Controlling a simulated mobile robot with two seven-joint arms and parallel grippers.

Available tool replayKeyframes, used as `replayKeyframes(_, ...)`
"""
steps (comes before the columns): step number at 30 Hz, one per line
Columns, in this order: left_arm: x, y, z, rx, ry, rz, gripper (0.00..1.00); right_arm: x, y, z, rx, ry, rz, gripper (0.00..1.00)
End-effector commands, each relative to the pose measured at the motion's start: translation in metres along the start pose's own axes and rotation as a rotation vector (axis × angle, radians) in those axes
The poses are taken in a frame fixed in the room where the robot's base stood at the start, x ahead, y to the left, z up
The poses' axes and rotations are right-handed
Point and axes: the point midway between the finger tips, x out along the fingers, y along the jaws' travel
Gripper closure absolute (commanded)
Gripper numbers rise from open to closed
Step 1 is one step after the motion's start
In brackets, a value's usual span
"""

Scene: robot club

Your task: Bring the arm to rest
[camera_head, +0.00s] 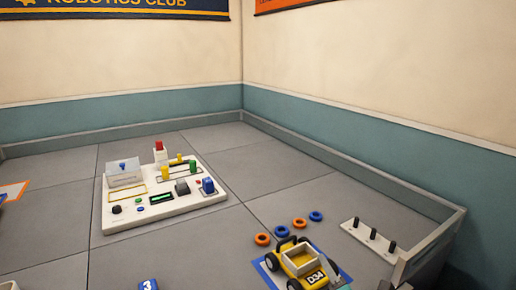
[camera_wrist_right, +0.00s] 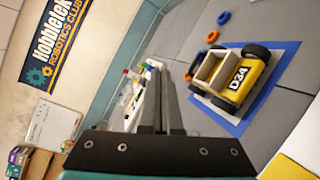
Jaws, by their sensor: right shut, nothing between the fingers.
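My right gripper (camera_wrist_right: 158,72) is shut, with its two grey fingers close together and nothing between them in the right wrist view. The yellow toy car marked D34 (camera_head: 308,267) sits on a blue mat at the bottom of the head view. In the wrist view the car (camera_wrist_right: 232,78) is to the right of the fingers and apart from them. A dark part at the lower right edge of the head view may be my right arm. My left gripper is not in view.
A white control board (camera_head: 165,206) with buttons and blocks stands left of centre. Orange and blue rings (camera_head: 299,222) lie behind the car. A white peg strip (camera_head: 372,238) lies near the right wall (camera_head: 430,246).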

Motion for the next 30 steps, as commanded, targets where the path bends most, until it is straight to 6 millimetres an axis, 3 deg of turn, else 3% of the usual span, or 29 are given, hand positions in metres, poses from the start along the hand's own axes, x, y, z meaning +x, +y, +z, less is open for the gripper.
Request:
replayKeyframes(4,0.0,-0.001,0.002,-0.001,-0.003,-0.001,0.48,-0.041,-0.011,0.012,0.443,-0.204,-0.124,1.0)
replayKeyframes(8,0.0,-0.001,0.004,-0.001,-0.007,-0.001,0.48,-0.087,-0.036,0.011,0.81,-0.365,-0.285,1.0)
replayKeyframes(12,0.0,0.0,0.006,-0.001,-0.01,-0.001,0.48,-0.146,-0.062,-0.009,1.167,-0.512,-0.504,1.0)
replayKeyframes(15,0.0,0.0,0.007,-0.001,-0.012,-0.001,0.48,-0.185,-0.07,-0.028,1.354,-0.584,-0.652,1.0)
replayKeyframes(22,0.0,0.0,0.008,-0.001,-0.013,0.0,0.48,-0.25,-0.069,-0.066,1.605,-0.676,-0.916,1.0)
replayKeyframes(30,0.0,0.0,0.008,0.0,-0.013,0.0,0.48,-0.311,-0.051,-0.098,1.772,-0.73,-1.17,1.0)
